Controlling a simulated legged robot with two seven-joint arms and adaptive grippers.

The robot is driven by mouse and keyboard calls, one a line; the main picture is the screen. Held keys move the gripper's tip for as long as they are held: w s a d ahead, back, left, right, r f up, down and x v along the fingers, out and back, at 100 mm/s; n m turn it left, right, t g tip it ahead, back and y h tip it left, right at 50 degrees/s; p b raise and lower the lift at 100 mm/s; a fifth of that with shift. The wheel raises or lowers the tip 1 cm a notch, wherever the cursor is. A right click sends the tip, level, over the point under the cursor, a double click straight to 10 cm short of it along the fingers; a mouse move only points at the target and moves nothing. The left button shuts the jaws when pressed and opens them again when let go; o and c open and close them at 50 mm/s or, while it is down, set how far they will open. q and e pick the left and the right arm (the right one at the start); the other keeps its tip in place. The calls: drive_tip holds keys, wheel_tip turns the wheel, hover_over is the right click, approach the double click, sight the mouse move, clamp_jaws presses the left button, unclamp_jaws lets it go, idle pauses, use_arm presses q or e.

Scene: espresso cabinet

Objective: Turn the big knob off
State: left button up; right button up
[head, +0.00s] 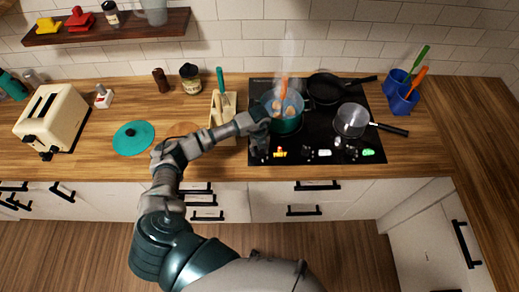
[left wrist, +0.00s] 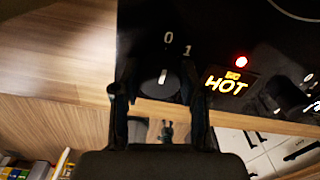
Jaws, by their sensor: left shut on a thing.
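The big knob (left wrist: 157,84) is dark and round with a white pointer line, and shows in the left wrist view on the black stove panel (left wrist: 140,40). Its pointer aims up the picture, close to the "0" mark, with the "1" mark to the right. My left gripper (left wrist: 155,92) has one finger on each side of the knob and is shut on it. In the head view the left gripper (head: 259,146) is at the front left of the stove (head: 335,92) and mostly hides this knob. My right gripper is not in view.
A lit "HOT" display (left wrist: 228,83) and a red light (left wrist: 241,62) are right of the knob. A steaming teal pot (head: 287,124) stands just behind my gripper. A saucepan (head: 350,120) and black frying pan (head: 328,87) are farther right.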

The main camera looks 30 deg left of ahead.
use_arm(q)
drive_tip(key=shift+s+d+f, duration=0.1)
drive_tip(key=shift+s+f, duration=0.15)
drive_tip(key=o, duration=1.1)
drive_tip(key=shift+o, duration=0.2)
drive_tip(key=shift+w+r, duration=0.2)
drive_tip(key=shift+r, duration=0.15)
wheel_tip(320, 180, up, 12)
drive_tip(key=shift+f, duration=0.25)
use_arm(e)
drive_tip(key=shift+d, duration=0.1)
